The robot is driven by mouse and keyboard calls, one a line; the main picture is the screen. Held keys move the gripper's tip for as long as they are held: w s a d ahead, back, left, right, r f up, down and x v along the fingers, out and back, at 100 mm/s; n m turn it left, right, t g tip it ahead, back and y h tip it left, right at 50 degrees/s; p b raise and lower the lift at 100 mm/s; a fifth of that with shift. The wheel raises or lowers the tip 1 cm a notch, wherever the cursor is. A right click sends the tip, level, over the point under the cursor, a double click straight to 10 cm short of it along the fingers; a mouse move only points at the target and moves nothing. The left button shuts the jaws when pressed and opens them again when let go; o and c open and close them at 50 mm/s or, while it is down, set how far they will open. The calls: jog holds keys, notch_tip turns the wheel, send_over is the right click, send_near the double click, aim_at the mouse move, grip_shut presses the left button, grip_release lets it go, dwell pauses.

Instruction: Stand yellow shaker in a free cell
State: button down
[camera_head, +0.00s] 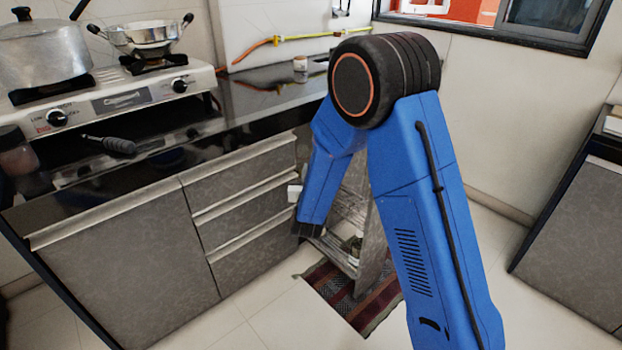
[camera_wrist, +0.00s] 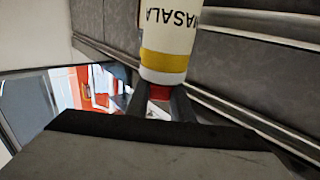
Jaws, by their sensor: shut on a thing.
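The yellow shaker (camera_wrist: 166,48) shows in the wrist view as a white cylinder with a yellow band and a red end. Its MASALA lettering reads upside down in that picture, and its far end is cut off by the top edge. My gripper (camera_wrist: 158,96) is shut on the red end, one dark finger on each side. In the head view my blue arm hides much of the shaker's surroundings, and I cannot make out the shaker there. No cell can be clearly picked out in either view.
A pull-out metal rack (camera_head: 342,250) is partly hidden behind my arm, above a striped mat (camera_head: 330,289). Grey drawers (camera_head: 240,190) stand left of it. The black counter (camera_head: 262,92) carries a stove (camera_head: 110,95) with pots. Open tiled floor lies in front.

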jog(key=shift+s+f, duration=0.75)
jog(key=shift+f, duration=0.2)
jog(key=shift+w+d, duration=4.95)
jog(key=shift+d, duration=1.75)
jog(key=shift+f, duration=2.6)
jog(key=c, duration=1.5)
grip_release()
jog(key=s+a, duration=0.1)
jog(key=s, duration=1)
jog(key=s+a, duration=0.1)
jog(key=s, duration=0.5)
jog(key=shift+s+a, duration=0.1)
jog(key=shift+a, duration=0.25)
